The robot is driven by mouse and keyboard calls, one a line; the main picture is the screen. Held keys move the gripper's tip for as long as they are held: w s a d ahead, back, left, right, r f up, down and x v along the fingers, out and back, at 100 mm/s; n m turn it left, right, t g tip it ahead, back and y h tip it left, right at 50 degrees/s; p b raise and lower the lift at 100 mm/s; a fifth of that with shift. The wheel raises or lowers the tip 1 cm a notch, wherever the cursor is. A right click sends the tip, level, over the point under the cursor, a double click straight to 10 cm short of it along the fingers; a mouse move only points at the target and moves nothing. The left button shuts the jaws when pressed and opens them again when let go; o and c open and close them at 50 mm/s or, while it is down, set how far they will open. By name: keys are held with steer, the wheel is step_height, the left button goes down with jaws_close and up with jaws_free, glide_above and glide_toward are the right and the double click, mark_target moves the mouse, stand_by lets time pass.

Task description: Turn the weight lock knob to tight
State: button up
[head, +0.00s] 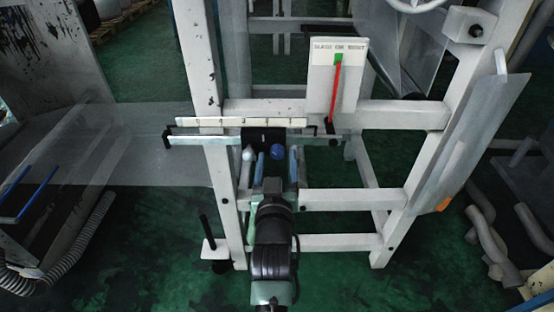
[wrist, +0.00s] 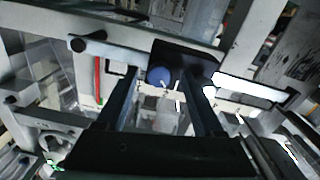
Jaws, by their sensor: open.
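The weight lock knob is a round blue knob (head: 277,152) on the front of a dark weight block (head: 257,133) that sits on a horizontal beam. In the wrist view the knob (wrist: 158,76) carries a small pale mark at its lower edge. My gripper (head: 276,160) is open in front of the block, with one finger on each side of the knob. In the wrist view the two fingers of my gripper (wrist: 157,80) stand left and right of it with visible gaps. I cannot tell how far the fingertips are from the block.
A pale scale strip (head: 220,122) runs along the beam. A white gauge plate (head: 322,75) with a red pointer (head: 334,90) and a green mark stands to the right. White frame posts (head: 203,80) and crossbars (head: 350,199) surround my arm. A tilted grey panel (head: 465,150) is at right.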

steer(key=shift+w, duration=0.2)
jaws_close()
stand_by(0.3)
